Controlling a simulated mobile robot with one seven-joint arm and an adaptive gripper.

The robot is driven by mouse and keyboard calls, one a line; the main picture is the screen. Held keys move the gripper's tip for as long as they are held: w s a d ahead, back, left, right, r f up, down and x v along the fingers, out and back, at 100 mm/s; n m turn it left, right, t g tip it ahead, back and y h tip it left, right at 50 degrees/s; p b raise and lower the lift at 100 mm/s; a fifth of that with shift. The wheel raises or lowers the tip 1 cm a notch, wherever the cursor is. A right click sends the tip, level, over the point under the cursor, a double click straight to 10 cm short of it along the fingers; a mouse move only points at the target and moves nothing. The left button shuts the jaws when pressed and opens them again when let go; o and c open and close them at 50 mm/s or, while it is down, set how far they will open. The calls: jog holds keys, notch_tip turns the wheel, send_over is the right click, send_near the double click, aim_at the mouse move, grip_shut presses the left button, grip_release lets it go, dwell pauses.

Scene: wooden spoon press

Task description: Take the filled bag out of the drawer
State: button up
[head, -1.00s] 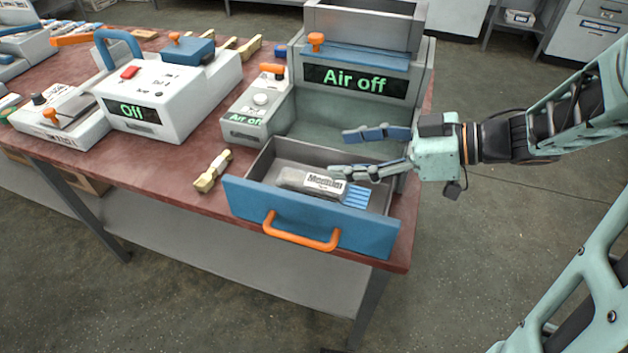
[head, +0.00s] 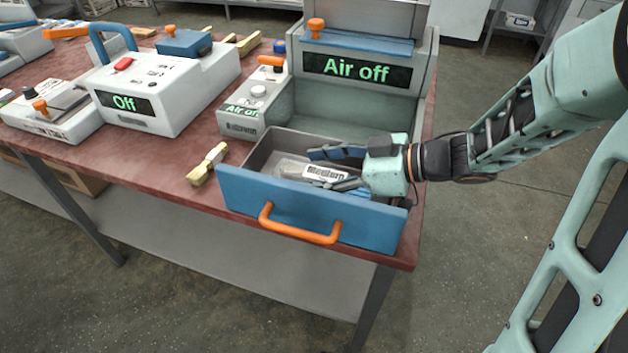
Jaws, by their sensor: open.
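The filled bag (head: 292,170) lies in the open drawer. It is pale, with a white label reading "Medium", and a blue end shows partly behind my gripper. The drawer (head: 310,212) has a blue front and an orange handle (head: 300,225), and is pulled out from the machine with the "Air off" display. My gripper (head: 325,168) is open, down at the drawer from the right. One finger is over the far side of the bag and the other over its near side. I cannot tell whether the fingers touch the bag.
The machine (head: 357,70) with the "Air off" display rises behind the drawer. A white device (head: 165,90) reading "Off" stands to the left. A wooden piece (head: 207,164) lies on the red table left of the drawer. The floor in front is clear.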

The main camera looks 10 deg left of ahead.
jog(key=c, duration=1.1)
jog(key=shift+o, duration=0.2)
jog(key=shift+r+p, duration=0.25)
jog(key=shift+p, duration=0.05)
